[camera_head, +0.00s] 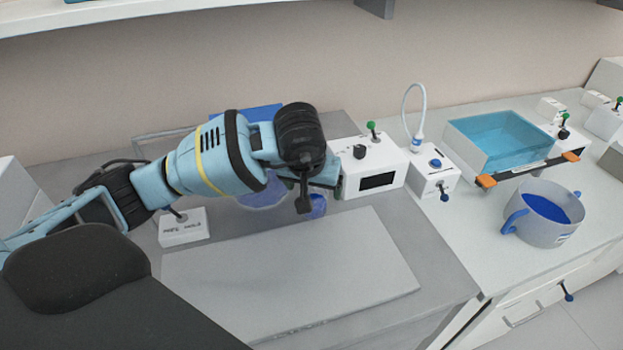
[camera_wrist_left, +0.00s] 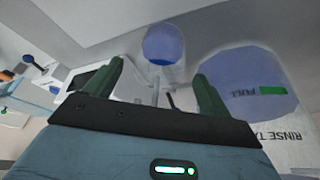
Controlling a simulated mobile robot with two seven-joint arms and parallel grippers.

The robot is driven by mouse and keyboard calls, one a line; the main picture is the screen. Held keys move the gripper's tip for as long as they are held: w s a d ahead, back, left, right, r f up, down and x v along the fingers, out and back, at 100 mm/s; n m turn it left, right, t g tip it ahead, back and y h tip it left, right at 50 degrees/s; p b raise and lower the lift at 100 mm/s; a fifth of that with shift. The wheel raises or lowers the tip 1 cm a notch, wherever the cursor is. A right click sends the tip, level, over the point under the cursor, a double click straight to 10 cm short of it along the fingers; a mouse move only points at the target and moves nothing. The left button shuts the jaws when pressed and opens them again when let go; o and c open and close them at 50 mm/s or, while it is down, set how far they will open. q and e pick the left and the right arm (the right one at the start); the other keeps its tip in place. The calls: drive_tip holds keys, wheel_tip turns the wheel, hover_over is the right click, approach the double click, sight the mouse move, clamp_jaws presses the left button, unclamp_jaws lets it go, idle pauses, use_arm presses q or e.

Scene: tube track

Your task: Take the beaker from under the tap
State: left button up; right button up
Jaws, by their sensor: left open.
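A small round vessel with blue contents (camera_head: 317,207), which looks like the beaker, stands just below my left gripper (camera_head: 322,183). In the left wrist view the blue vessel (camera_wrist_left: 163,45) lies beyond the two dark green fingers (camera_wrist_left: 158,85). The fingers are spread, and nothing is visibly held between them. A thin pale post (camera_wrist_left: 155,90) shows between the fingers; I cannot tell whether it is part of the tap. A larger bluish rounded tank (camera_wrist_left: 248,82) with a green FULL mark is beside the right finger. My arm hides much of this spot in the head view.
A white box with a dark screen (camera_head: 370,170) stands right of the gripper. A white curved tube (camera_head: 415,110) rises beyond it. A blue bath (camera_head: 500,140) and a two-handled pot (camera_head: 545,212) are farther right. A bare pale board (camera_head: 290,275) lies in front.

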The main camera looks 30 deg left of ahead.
sight(313, 190)
use_arm(q)
drive_tip(key=shift+x, duration=2)
drive_tip(key=c, duration=1.1)
drive_tip(key=shift+s+a, duration=0.1)
